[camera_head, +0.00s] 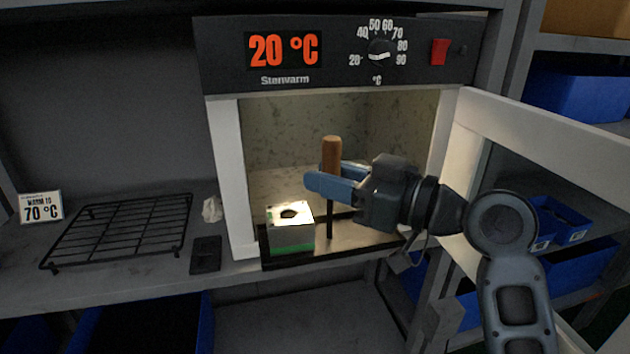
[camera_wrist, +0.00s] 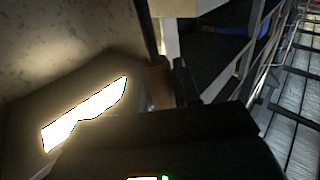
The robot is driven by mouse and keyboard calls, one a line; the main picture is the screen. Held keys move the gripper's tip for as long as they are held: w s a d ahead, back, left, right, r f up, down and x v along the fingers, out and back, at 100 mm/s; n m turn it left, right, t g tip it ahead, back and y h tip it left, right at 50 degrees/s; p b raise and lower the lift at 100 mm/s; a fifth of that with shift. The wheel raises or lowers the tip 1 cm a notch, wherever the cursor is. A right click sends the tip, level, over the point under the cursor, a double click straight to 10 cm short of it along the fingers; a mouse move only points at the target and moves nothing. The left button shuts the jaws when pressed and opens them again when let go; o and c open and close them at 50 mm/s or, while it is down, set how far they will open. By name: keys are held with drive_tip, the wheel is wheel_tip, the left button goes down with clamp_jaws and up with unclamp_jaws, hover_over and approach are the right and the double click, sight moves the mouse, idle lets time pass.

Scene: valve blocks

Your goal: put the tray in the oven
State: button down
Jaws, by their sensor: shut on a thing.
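The tray (camera_head: 352,246) is dark and flat, with an upright post and a brown wooden handle (camera_head: 332,156). It is at the mouth of the oven (camera_head: 340,55), its front edge near the oven's front sill. A grey block with a green base (camera_head: 291,236) and a dark hole in its bright top sits on the tray's left part. My gripper (camera_head: 334,184) has blue fingers shut around the handle's lower part, reaching in from the right. The oven door (camera_head: 540,122) stands open to the right. The wrist view is dark and shows the handle (camera_wrist: 158,82) and a bright top face.
The oven display reads 20 °C, with a dial (camera_head: 380,50) and red switch (camera_head: 440,52). A black wire rack (camera_head: 122,230), a 70 °C card (camera_head: 41,207) and a small dark plate (camera_head: 206,255) are on the shelf at left. Blue bins (camera_head: 560,222) are behind the door.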

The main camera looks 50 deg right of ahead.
drive_tip(key=w+d+p, duration=0.2)
drive_tip(key=w+d, duration=0.9)
drive_tip(key=w, duration=0.4)
wheel_tip(320, 180, down, 7)
drive_tip(key=w+p, duration=0.1)
drive_tip(key=shift+w+d+r, duration=0.15)
drive_tip(key=shift+w, duration=0.2)
drive_tip(key=shift+f, duration=0.25)
drive_tip(key=c, duration=0.8)
unclamp_jaws()
drive_tip(key=s, duration=0.2)
drive_tip(key=s+d+b, duration=0.1)
drive_tip(key=s, duration=0.4)
drive_tip(key=shift+s+d+r, duration=0.1)
drive_tip(key=shift+s+d, duration=0.1)
drive_tip(key=shift+s, duration=0.05)
